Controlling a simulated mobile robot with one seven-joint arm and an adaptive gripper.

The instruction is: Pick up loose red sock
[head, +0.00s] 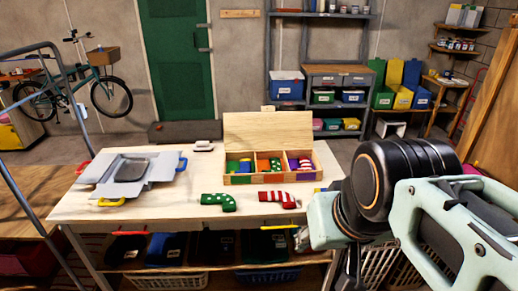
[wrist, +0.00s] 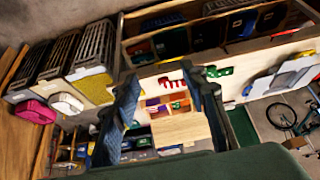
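The red sock (head: 280,198), with white stripes, lies loose on the wooden table's (head: 150,212) front part. It also shows in the wrist view (wrist: 172,82). A green sock with white spots (head: 218,202) lies to its left, apart from it. My gripper (wrist: 163,80) is open and empty in the wrist view. Its two dark fingers frame the red sock in the picture, but the sock is well beyond them and not touched. In the head view my arm fills the right side, and I cannot make out the fingertips there.
An open wooden box (head: 268,178) with compartments of coloured socks stands behind the red sock, its lid raised. A grey tray-like box (head: 105,190) with coloured handles is at the table's left. Bins and baskets fill the space below. The tabletop around the loose socks is mostly clear.

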